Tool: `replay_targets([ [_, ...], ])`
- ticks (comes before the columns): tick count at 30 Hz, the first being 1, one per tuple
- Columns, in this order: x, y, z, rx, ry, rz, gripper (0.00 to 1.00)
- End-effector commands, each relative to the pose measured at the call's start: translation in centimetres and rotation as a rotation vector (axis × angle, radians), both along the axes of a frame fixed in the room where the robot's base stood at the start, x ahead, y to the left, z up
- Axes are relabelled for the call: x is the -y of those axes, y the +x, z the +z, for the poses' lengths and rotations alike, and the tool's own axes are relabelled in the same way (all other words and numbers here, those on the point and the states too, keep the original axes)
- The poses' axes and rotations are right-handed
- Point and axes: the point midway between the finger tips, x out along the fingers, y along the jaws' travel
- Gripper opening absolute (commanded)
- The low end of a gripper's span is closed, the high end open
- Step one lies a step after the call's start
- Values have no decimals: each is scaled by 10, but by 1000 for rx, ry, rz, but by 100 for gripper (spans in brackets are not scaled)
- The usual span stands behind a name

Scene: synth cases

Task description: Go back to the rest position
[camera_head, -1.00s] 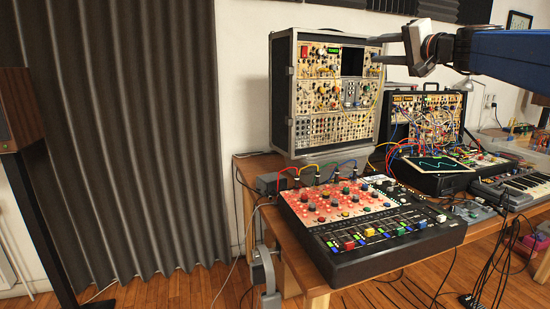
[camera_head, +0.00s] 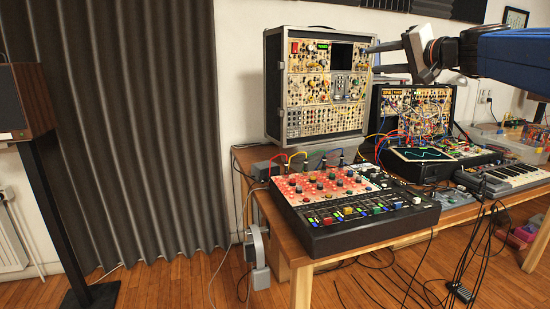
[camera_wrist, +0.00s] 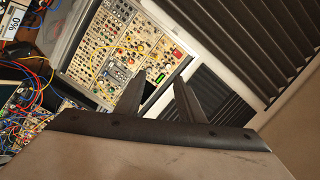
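My gripper (camera_head: 388,58) is at the upper right of the head view, at the end of my blue arm, in front of the wall above the table. Its fingers point left, toward the tall modular synth case (camera_head: 316,88). In the wrist view the two dark fingers (camera_wrist: 160,98) stand apart with a gap between them, and nothing is held. Behind them the tall case (camera_wrist: 112,50) shows tilted, with its knobs and yellow cables.
A mixer (camera_head: 345,205) with a red panel sits at the table's near left corner. An open case with patch cables (camera_head: 415,110) and a keyboard (camera_head: 515,177) stand further right. A speaker on a stand (camera_head: 25,100) is at the left. Cables hang below the table.

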Motion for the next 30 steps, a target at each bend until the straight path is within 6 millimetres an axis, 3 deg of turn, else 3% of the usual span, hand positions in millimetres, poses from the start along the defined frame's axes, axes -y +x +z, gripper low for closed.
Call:
replay_targets([
  [5,-17,-24,-34,-58,-69,21,35],
  [11,-38,-64,-91,-152,-182,52,35],
  [15,-52,-112,-154,-249,-306,85,35],
  [21,-59,-189,-251,-394,-508,132,35],
  [30,-34,-309,-389,-581,-833,184,35],
])
